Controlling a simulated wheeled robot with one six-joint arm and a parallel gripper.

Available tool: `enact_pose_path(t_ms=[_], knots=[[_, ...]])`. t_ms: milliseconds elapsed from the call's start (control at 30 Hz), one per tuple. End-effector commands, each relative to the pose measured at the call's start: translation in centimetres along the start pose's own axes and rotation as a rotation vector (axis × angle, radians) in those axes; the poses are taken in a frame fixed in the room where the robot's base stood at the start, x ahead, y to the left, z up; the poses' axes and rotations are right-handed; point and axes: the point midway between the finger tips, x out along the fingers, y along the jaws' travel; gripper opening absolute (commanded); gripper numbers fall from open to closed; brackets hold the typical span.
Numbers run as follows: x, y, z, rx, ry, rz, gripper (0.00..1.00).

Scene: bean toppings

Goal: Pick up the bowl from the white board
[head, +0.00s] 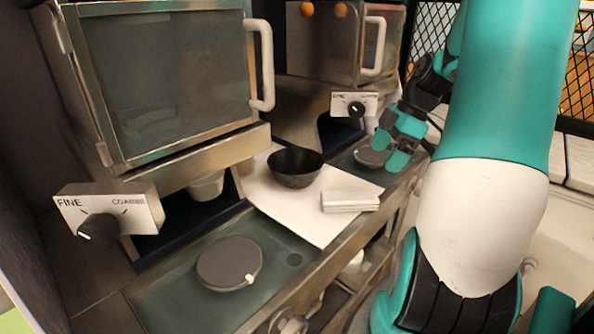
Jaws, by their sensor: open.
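The black bowl (296,168) stands upright on the white board (285,205), near its back edge, in the middle of the head view. From this angle I cannot see whether anything lies deep in the bowl. My gripper (390,155) is teal and dark, to the right of the bowl and apart from it. It hangs above the right part of the counter, open and with nothing visible in it. My arm fills the right side of the view.
A folded white cloth or stack (350,201) lies on the board's right. A round dark disc (229,263) sits on the front-left counter, and another round item (371,156) lies behind my gripper. Two glass-fronted machines with knobs (98,228) and handles (262,65) overhang the counter.

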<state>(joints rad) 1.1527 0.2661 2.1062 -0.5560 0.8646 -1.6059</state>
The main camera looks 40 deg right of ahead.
Motion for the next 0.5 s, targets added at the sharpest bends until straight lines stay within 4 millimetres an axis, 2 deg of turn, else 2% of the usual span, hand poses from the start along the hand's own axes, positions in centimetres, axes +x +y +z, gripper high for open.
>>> enact_pose_path(t_ms=[33, 100, 167, 200, 233, 300, 367, 500], knots=[[0.0, 0.0, -0.1, -0.004, 0.001, 0.002, 0.79], [0.0, 0.5, -0.9, -0.066, 0.011, 0.03, 0.63], [-0.2, 1.2, -2.6, -0.185, 0.032, 0.081, 0.5], [-0.6, 1.6, -4.1, -0.279, 0.047, 0.119, 0.4], [-0.9, 1.8, -5.2, -0.343, 0.059, 0.143, 0.37], [-1.6, 2.0, -7.3, -0.471, 0.079, 0.192, 0.37], [-1.9, 2.0, -8.5, -0.537, 0.092, 0.212, 0.37], [-0.4, 2.3, -9.4, -0.563, 0.101, 0.217, 0.37]])
